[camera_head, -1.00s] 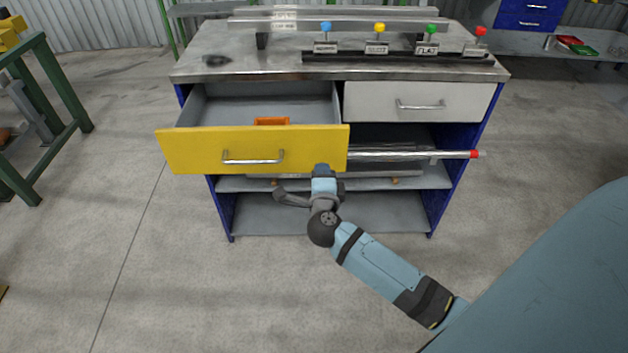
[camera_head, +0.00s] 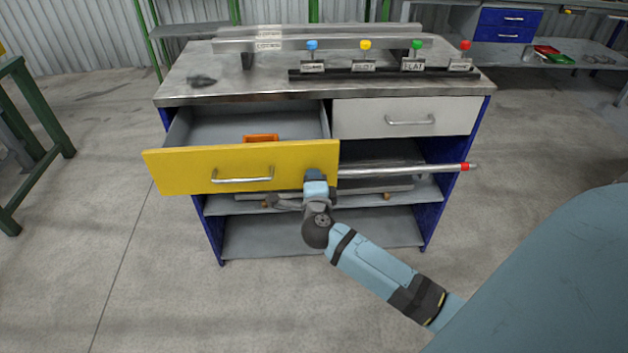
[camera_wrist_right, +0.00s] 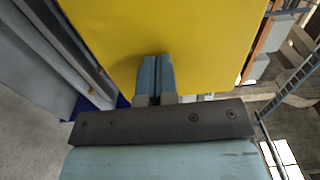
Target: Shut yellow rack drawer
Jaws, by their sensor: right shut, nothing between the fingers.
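The yellow rack drawer (camera_head: 215,168) is pulled out at the upper left of the rack, with a metal handle (camera_head: 243,176) on its front and an orange object (camera_head: 261,138) inside. My right gripper (camera_head: 316,176) is at the lower right part of the drawer front, right of the handle. In the right wrist view its fingers (camera_wrist_right: 156,75) are closed together and empty, with tips against or very near the yellow front (camera_wrist_right: 150,30); I cannot tell if they touch. My left gripper is not in view.
A grey closed drawer (camera_head: 405,116) is beside it. A metal rod with a red end (camera_head: 464,167) sticks out right, below that drawer. The tabletop (camera_head: 215,82) carries several coloured knobs. Open floor (camera_head: 110,270) lies in front.

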